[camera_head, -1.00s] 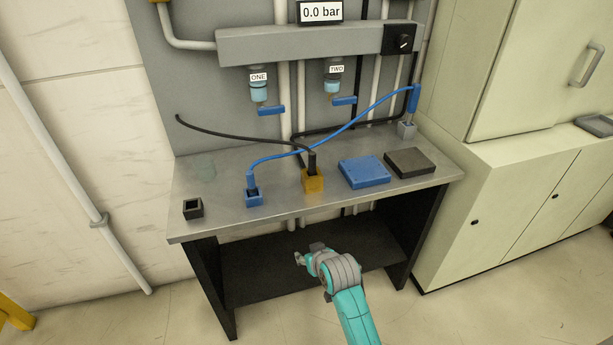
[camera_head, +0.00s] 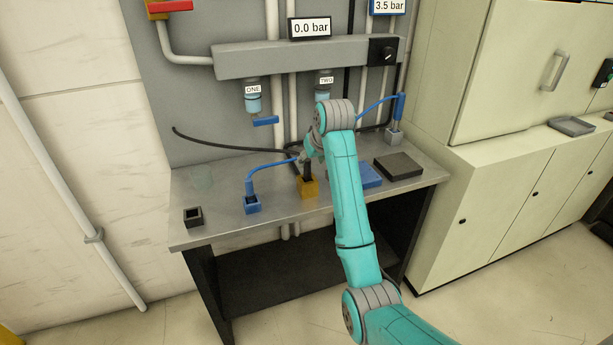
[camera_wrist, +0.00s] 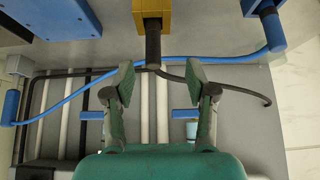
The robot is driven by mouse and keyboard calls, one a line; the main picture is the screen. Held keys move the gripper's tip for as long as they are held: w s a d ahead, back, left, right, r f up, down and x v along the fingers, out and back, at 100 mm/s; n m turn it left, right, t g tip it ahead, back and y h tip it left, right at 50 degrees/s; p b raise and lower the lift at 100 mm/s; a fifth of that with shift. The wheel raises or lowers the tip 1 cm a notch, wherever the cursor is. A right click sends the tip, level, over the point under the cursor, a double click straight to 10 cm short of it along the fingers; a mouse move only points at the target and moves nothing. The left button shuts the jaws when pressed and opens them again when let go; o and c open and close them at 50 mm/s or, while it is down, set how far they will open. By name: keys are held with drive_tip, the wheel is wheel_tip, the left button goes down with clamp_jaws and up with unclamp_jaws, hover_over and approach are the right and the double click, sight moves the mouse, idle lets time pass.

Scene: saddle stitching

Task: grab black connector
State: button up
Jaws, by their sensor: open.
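The black connector (camera_head: 307,172) stands upright in a yellow block (camera_head: 308,188) on the metal bench, with a black hose running from its top to the left. In the wrist view the connector (camera_wrist: 153,48) sticks out of the yellow block (camera_wrist: 153,14) at the top centre. My gripper (camera_wrist: 155,78) is open, its two green-padded fingers on either side of the connector's line, with the connector's hose end near the gap between the tips. In the head view my gripper (camera_head: 305,154) is just above the connector and partly hidden by my arm.
A blue hose runs from a connector in a blue block (camera_head: 252,205) behind my gripper to a blue connector (camera_head: 399,106) at the right. A black empty socket (camera_head: 193,216), a blue box (camera_head: 371,177) and a dark box (camera_head: 398,166) sit on the bench (camera_head: 220,226). Valves hang behind.

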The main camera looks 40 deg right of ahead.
sight(308, 161)
drive_tip(key=shift+w+d+f, duration=0.45)
drive_tip(key=shift+w+f, duration=0.5)
drive_tip(key=shift+w, duration=0.05)
drive_tip(key=shift+w+d+f, duration=0.5)
drive_tip(key=shift+w+f, duration=0.4)
drive_tip(key=shift+w, duration=0.05)
drive_tip(key=shift+w+d+f, duration=0.45)
drive_tip(key=shift+w+f, duration=0.5)
drive_tip(key=shift+w, duration=0.05)
clamp_jaws()
